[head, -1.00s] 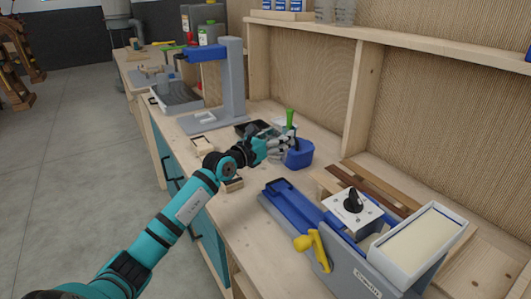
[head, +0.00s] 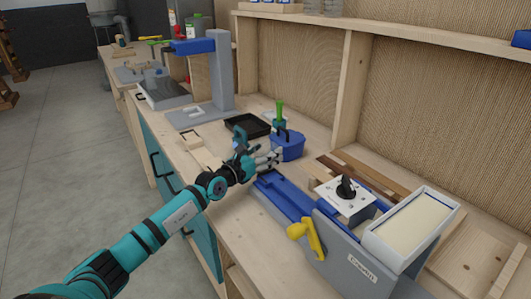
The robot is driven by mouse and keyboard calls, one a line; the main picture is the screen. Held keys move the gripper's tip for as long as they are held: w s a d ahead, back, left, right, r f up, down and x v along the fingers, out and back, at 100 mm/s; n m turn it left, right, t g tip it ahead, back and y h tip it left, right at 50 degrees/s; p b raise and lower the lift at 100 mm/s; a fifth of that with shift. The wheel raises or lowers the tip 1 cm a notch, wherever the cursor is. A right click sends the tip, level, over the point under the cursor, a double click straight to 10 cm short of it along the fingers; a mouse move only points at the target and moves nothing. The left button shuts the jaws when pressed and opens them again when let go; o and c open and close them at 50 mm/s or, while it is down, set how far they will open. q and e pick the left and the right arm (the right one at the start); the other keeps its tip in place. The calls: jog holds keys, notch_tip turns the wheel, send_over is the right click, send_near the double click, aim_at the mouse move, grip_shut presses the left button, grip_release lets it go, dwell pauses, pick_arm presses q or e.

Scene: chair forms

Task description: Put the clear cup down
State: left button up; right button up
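My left gripper (head: 262,157) reaches over the workbench from the left, just left of the blue tub and above the near part of the bench. Its grey fingertips point right toward the tub. I cannot make out a clear cup in or at the fingers, and the view is too small to tell how far they are apart. My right gripper is not in view.
A grey and blue machine (head: 345,245) with a yellow lever fills the front right. A grey stand (head: 221,82) rises behind. Wooden strips lie along the back.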

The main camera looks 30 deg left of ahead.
pick_arm(q)
jog(key=o, duration=0.3)
jog(key=shift+r, duration=0.1)
jog(key=shift+s, duration=0.6)
jog(key=s, duration=0.3)
jog(key=s+a, duration=0.1)
jog(key=s, duration=0.5)
jog(key=shift+s+a+p, duration=0.15)
jog(key=shift+s+p, duration=0.05)
jog(key=shift+p, duration=0.2)
jog(key=shift+s, duration=0.7)
